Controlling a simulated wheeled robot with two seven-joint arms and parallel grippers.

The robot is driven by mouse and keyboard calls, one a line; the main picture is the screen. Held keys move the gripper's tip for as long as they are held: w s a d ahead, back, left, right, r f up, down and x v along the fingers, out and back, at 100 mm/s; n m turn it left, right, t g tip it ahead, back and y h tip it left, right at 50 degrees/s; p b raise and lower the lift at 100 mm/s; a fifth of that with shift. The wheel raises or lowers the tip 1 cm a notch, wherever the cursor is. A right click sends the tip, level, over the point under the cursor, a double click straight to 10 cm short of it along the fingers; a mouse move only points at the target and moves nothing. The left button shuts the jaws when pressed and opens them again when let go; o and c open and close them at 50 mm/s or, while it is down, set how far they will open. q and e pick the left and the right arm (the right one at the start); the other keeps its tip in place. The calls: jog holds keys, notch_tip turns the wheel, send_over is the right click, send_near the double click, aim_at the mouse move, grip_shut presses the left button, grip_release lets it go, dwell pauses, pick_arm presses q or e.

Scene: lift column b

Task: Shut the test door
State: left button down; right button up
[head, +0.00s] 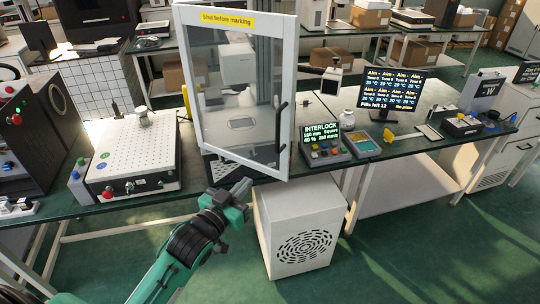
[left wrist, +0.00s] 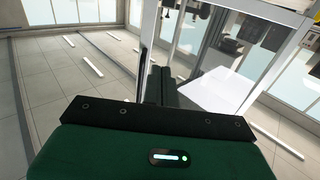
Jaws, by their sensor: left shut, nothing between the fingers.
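The test door (head: 289,100) is a white-framed clear panel with a yellow label reading "Shut before marking". It stands ajar in the head view, with its right edge swung out towards me. A black handle (head: 282,125) is on its right side. My left gripper (head: 243,187) is shut and empty, just below and in front of the door's lower edge. I cannot tell whether it touches the door. In the left wrist view, the dark fingers (left wrist: 158,86) point towards white framing and clear panels. My right gripper is not in view.
A white perforated box (head: 300,225) stands on the floor below the bench. A white machine (head: 135,158) is left of the door. An interlock panel (head: 324,147) with coloured buttons is to its right, near a monitor (head: 396,90). The green floor in front is clear.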

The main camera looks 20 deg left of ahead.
pick_arm(q)
jog(key=w, duration=0.1)
jog(key=p, duration=0.5)
send_near(271, 156)
jog(key=w+d+r, duration=0.3)
jog(key=w, duration=0.2)
jog(key=shift+w, duration=0.7)
jog(key=shift+f, duration=0.1)
